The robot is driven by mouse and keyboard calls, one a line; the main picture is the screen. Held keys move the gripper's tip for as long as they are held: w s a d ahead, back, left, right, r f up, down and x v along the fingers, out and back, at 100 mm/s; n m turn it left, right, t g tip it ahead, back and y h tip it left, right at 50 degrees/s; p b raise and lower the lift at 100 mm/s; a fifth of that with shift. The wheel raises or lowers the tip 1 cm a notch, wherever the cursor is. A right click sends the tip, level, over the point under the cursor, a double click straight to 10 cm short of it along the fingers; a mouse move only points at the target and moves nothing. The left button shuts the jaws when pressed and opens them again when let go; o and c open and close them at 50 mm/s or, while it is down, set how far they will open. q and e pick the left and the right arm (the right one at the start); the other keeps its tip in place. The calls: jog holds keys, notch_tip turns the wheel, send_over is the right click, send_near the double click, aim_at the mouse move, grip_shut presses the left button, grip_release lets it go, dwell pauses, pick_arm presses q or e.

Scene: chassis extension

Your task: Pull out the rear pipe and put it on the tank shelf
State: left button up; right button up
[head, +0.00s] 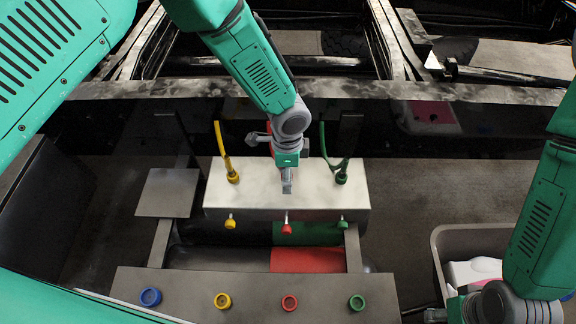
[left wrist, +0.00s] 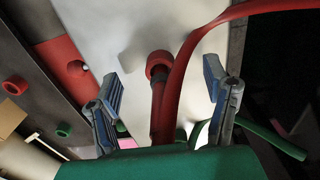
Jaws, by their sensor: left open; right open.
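A pale box (head: 255,190) bears a yellow pipe (head: 222,145) at its left and a green pipe (head: 335,165) at its right, both rising from collars on its top. Between them my left gripper (head: 287,184) points down over the box, hiding most of the middle pipe. In the left wrist view that red pipe (left wrist: 188,65) and its red collar (left wrist: 159,62) lie between the spread fingers of my left gripper (left wrist: 165,105). The gripper is open, with no clear grip on the pipe. My right gripper (head: 438,313) is low at the right, open, partly cut off.
A grey shelf (head: 255,305) with blue, yellow, red and green rings lies in front, above tanks with a red band (head: 308,260). A grey plate (head: 168,192) stands left of the box. A grey bin (head: 440,240) with white things is at right. Dark frame beams cross behind.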

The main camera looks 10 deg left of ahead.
pick_arm(q)
jog(key=shift+w+r, duration=0.1)
jog(key=shift+r, duration=0.35)
notch_tip(320, 180, up, 11)
dwell(0.3)
